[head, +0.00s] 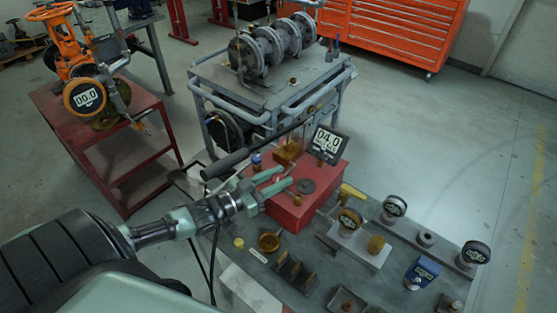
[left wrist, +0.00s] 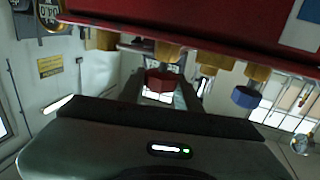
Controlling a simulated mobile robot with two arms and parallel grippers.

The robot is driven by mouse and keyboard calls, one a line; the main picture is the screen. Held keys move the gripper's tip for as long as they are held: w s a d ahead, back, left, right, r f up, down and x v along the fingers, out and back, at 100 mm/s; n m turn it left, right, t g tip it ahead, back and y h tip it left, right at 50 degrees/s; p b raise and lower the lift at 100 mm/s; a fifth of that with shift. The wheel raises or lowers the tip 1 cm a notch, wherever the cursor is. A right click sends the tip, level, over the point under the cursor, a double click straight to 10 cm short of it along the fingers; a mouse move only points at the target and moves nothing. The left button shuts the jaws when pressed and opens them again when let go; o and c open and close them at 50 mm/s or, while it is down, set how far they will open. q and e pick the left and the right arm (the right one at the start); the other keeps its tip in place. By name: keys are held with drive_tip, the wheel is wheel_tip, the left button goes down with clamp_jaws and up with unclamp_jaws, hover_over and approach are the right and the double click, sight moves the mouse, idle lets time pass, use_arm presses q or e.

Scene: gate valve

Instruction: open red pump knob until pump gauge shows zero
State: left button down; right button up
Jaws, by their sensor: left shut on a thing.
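The red pump (head: 312,205) is a red box on the grey bench, with a black digital gauge (head: 327,142) on top. The gauge reads about 04; its last digit is hard to read. My left gripper (head: 279,182) reaches from the left to the near left side of the pump. In the left wrist view, the red knob (left wrist: 161,82) sits between the fingers, and the gripper is shut on it. I cannot make out the red knob in the head view. A blue knob (head: 256,161) is beside the gripper; it also shows in the left wrist view (left wrist: 245,97). My right gripper is not in view.
Several gauges and fittings, including a blue gauge unit (head: 422,273), stand on the bench right of the pump. A long dark handle (head: 227,164) is close behind my gripper. A grey cart (head: 265,95) stands behind; a red table (head: 120,130) with an orange valve is at left.

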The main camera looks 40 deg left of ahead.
use_arm(q)
drive_tip(key=n+y+p, duration=0.1)
drive_tip(key=y, duration=0.1)
drive_tip(key=n+y+p, duration=0.1)
drive_tip(key=y+p, duration=0.1)
drive_tip(key=n+t+y+p, duration=0.1)
drive_tip(key=shift+r+n+y, duration=0.25)
drive_tip(key=shift+n+y, duration=0.15)
drive_tip(key=shift+f+n+y+p, duration=0.15)
drive_tip(key=shift+n+y+p, duration=1.3)
drive_tip(key=shift+y, duration=1.05)
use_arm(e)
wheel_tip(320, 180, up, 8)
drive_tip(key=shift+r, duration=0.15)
use_arm(q)
drive_tip(key=c, duration=1)
unclamp_jaws()
drive_tip(key=shift+n, duration=0.25)
drive_tip(key=shift+s+f, duration=0.15)
drive_tip(key=shift+s, duration=0.15)
drive_tip(key=b+v, duration=0.2)
drive_tip(key=v, duration=0.5)
drive_tip(key=shift+r, duration=0.2)
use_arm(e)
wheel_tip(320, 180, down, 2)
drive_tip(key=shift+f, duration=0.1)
use_arm(q)
drive_tip(key=shift+d, duration=0.1)
